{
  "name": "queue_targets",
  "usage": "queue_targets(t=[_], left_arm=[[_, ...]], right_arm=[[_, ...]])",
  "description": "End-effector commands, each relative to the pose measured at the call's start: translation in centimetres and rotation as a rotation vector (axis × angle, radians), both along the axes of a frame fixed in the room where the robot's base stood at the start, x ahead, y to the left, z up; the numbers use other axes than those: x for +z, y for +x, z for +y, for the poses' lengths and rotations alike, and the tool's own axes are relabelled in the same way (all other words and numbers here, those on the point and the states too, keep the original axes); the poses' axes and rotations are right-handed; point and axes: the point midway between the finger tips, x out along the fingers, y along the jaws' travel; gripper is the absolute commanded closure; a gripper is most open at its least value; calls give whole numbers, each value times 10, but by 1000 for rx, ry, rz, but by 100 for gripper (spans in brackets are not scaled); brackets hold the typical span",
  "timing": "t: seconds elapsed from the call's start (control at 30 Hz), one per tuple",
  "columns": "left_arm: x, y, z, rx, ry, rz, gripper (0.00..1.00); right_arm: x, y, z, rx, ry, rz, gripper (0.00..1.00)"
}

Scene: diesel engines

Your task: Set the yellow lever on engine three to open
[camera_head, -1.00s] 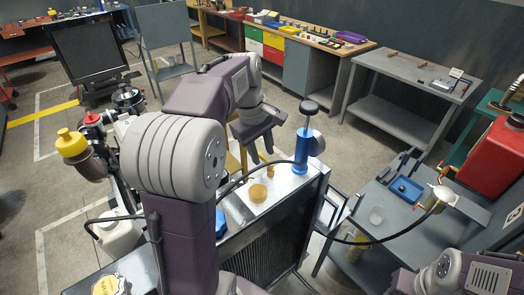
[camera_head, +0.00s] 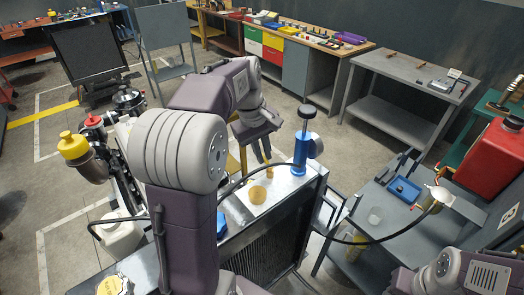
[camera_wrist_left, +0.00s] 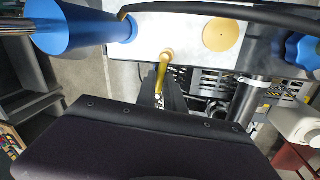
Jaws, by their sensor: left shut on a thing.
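The yellow lever (camera_wrist_left: 161,76) is seen in the left wrist view, with a rounded brass-coloured end by the pale top plate of the engine. My left gripper (camera_wrist_left: 157,92) is shut on the lever; its dark fingers hide part of it. In the head view my left gripper (camera_head: 263,155) points down behind the engine's top plate (camera_head: 285,183), and the lever is mostly hidden there. I cannot read the lever's setting. My right gripper is out of the picture; only part of my right arm shows at the lower right.
A blue pump with a black knob (camera_head: 301,153) stands close right of my left gripper. A round orange cap (camera_head: 257,194) and a blue knob (camera_head: 221,224) are on the engine. A black hose (camera_head: 236,185) arches nearby. A grey cart marked 3 (camera_head: 508,215) stands at right.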

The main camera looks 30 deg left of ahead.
Motion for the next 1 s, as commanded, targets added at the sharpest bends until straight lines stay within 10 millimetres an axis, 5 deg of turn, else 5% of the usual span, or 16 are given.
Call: queue_targets(t=[0.5, 1.0], left_arm=[[3, 13, -9, -469, 0, 0, 100], [2, 18, -17, -757, 1, -1, 100]], right_arm=[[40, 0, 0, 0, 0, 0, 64], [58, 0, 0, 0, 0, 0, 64]])
